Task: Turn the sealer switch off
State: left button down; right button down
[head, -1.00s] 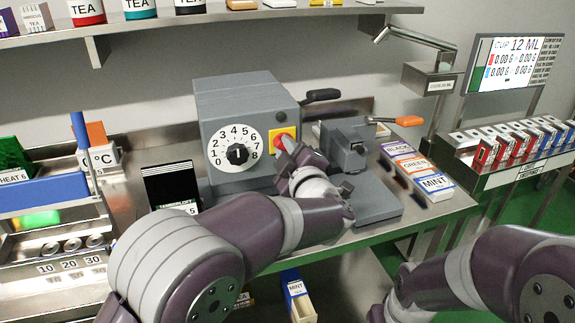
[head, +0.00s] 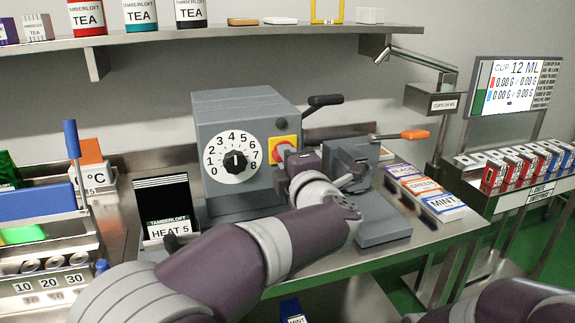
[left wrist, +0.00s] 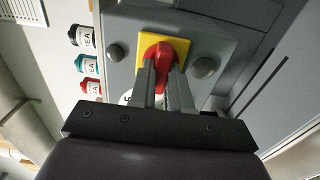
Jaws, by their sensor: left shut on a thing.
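The sealer (head: 245,115) is a grey box on the bench with a numbered white dial (head: 235,162) on its front. Its switch is a red knob (head: 279,151) on a yellow plate (head: 291,140), right of the dial. My left gripper (head: 287,157) is at the knob, partly hidden by its own wrist. In the left wrist view, the two fingers of the left gripper (left wrist: 166,78) are closed on either side of the red knob (left wrist: 158,52), in front of the yellow plate (left wrist: 180,46). I cannot read any on or off mark. My right gripper is out of view.
A grey press-like block with an orange-tipped handle (head: 413,135) stands right of the sealer, close to my left wrist. The sealer's black lever (head: 325,100) sticks out above the switch. Labelled boxes (head: 430,190) lie farther right. A black pouch (head: 163,207) stands left.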

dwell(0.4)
pick_arm(q)
jog(key=c, duration=1.1)
grip_release()
jog(key=v, duration=1.2)
jog(key=shift+s+d+b, duration=0.1)
jog(key=shift+s+b, duration=0.3)
